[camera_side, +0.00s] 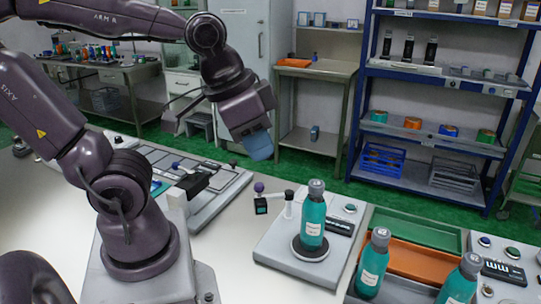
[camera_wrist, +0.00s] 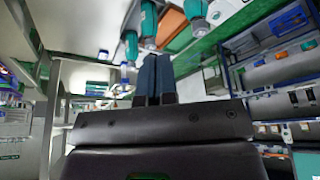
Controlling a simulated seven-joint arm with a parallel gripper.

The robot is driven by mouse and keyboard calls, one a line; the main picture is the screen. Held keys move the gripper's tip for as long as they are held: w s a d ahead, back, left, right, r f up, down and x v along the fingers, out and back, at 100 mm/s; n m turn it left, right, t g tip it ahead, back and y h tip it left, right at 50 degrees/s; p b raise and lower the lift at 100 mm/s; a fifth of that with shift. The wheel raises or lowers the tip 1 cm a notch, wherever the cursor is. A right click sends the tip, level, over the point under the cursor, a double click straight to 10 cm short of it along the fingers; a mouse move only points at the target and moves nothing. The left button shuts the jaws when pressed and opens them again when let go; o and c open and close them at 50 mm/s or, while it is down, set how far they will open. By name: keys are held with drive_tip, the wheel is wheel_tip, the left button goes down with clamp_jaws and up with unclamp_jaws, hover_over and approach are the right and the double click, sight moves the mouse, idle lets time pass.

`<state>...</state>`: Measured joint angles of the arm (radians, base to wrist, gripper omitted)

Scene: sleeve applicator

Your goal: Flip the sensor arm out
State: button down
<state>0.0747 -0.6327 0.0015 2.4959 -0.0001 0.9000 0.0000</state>
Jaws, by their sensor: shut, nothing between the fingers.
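The sleeve applicator (camera_side: 275,243) is a light grey unit on the bench in the side view. A teal bottle with a grey cap (camera_side: 312,222) stands upright on its round plate. The sensor arm (camera_side: 274,198) reaches left from a white post at the unit's back left. It carries a purple knob and a small black block with a lit display. My gripper (camera_side: 260,150) is above and behind it, clear of it, with blue fingers. In the wrist view the fingers (camera_wrist: 155,78) are together and empty. The sensor arm is too small to make out surely there.
More teal bottles (camera_side: 372,265) stand at the front right, by green and orange trays (camera_side: 420,232). A grey control box (camera_side: 505,258) is at the right edge. A flat panelled unit (camera_side: 215,195) lies left of the applicator. The space around my gripper is free.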

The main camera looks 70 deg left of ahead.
wheel_tip(320, 180, up, 2)
drive_tip(key=a+t, duration=0.1)
drive_tip(key=m+g+y, duration=0.3)
drive_tip(key=m+g, duration=0.4)
drive_tip(key=m, duration=0.5)
approach(264, 198)
drive_tip(key=w+d+f, duration=0.1)
drive_tip(key=d+f, duration=0.2)
drive_tip(key=a, duration=0.1)
drive_tip(key=s+a, duration=0.1)
drive_tip(key=a+f, duration=0.1)
drive_tip(key=shift+s+a+f, duration=0.1)
drive_tip(key=shift+s+a, duration=0.25)
drive_tip(key=shift+s, duration=0.05)
